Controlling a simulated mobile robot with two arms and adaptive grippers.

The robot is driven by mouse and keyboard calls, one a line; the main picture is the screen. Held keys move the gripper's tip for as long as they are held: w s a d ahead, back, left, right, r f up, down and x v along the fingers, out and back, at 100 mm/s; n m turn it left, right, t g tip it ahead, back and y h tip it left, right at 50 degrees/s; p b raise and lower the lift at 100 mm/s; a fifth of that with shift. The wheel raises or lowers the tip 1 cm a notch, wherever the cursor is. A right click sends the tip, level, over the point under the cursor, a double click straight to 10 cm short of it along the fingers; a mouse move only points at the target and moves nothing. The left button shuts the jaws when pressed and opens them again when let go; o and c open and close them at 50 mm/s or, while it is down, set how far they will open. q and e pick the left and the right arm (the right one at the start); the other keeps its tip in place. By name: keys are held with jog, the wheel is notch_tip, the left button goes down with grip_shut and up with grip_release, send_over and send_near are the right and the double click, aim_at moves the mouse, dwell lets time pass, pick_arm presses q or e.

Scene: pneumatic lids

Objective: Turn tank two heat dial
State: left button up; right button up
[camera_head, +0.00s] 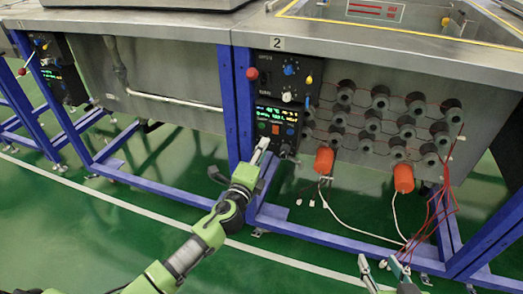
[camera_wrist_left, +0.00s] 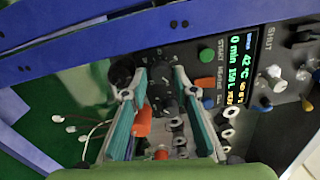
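Tank two (camera_head: 330,50), marked with a "2", has a black control panel (camera_head: 275,72) on its front. The panel's lower part carries a lit display (camera_head: 275,115), also seen in the left wrist view (camera_wrist_left: 243,68). A black dial (camera_wrist_left: 165,92) with white markings lies beyond and between my left fingertips in the left wrist view; contact cannot be told. My left gripper (camera_head: 242,160), also in the left wrist view (camera_wrist_left: 154,82), is open before the panel's lower end. My right gripper (camera_head: 382,266) is open and empty at the lower right.
A second black knob (camera_wrist_left: 122,72) is beside the dial. Several round grey fittings (camera_head: 380,95) with red wires cover the tank front right of the panel. Two orange plugs (camera_head: 404,178) hang below. A blue frame leg (camera_head: 229,105) stands left of the panel. The green floor is open in front.

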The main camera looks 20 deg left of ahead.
pick_arm(q)
jog(key=s, duration=1.2)
jog(key=shift+a, duration=0.2)
